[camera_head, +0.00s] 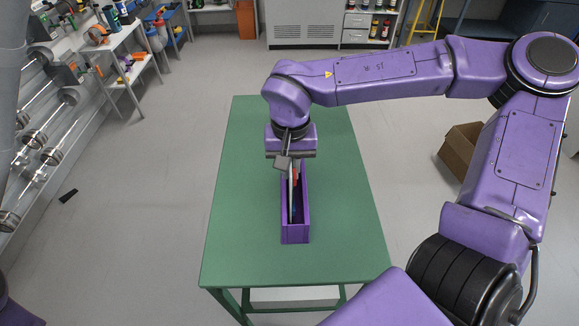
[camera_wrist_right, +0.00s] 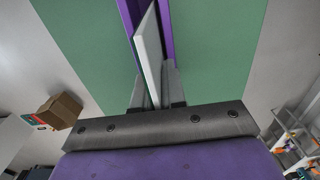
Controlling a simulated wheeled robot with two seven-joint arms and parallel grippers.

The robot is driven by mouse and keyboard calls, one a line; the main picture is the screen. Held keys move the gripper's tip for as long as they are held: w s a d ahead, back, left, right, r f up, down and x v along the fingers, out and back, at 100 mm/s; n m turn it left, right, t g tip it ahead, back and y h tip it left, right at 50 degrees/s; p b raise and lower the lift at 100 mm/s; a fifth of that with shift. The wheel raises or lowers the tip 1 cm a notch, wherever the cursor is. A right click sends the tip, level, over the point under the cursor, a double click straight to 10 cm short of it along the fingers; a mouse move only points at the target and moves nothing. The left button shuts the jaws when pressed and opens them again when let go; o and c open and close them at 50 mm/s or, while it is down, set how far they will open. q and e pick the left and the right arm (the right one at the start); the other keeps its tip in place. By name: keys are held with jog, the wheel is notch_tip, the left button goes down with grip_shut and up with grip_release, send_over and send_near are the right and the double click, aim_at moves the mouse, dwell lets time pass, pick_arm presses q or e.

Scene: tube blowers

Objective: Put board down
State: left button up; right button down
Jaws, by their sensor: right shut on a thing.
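A thin white board (camera_head: 294,202) stands on edge, slightly tilted, inside a narrow purple open-topped box (camera_head: 295,234) on the green table (camera_head: 245,240). In the right wrist view the board (camera_wrist_right: 150,55) rises between the two grey fingers, and the purple box (camera_wrist_right: 131,12) shows beside it. My right gripper (camera_head: 291,168) is above the far part of the box, shut on the board. The board's lower edge is hidden inside the box, so I cannot tell whether it touches the bottom. My left gripper is not in view.
The table around the box is clear. A cardboard box (camera_head: 462,150) stands on the floor to the right. A rack of glass tubes (camera_head: 40,135) is at the left, with a small white table of tools (camera_head: 115,50) beyond it. A grey cabinet (camera_head: 303,22) is at the back.

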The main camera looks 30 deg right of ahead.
jog(key=shift+w, duration=0.2)
jog(key=c, duration=1.2)
grip_release()
jog(key=shift+f, duration=0.1)
jog(key=shift+s, duration=0.1)
notch_tip(320, 180, up, 12)
jog(key=shift+r+p, duration=0.15)
jog(key=shift+p, duration=0.3)
